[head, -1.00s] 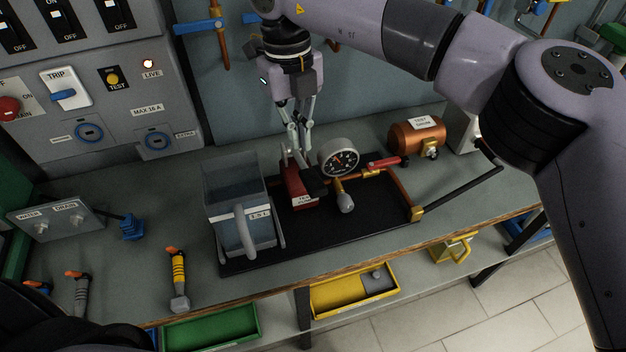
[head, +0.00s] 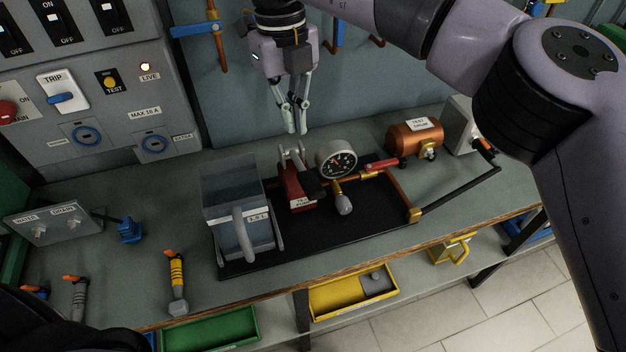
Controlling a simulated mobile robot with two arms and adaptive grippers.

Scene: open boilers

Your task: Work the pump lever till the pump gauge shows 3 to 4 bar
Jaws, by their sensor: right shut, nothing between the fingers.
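The red pump (head: 293,188) stands on a black base plate (head: 372,212) on the bench. A pale metal fork sticks up at its back, and a short dark bar, possibly the pump lever, shows at its right side; I cannot tell for certain which part is the lever. The round pump gauge (head: 337,160) has a black face with a red-orange needle; its numbers are too small to read. My right gripper (head: 297,131) is shut and empty, pointing down above and behind the pump, apart from it. My left gripper is not in view.
A grey tank (head: 229,191) with a handle stands left of the pump. A copper cylinder (head: 414,138) stands at the back right. A black hose (head: 462,188) runs right from a brass fitting. The switch panel (head: 110,110) rises behind.

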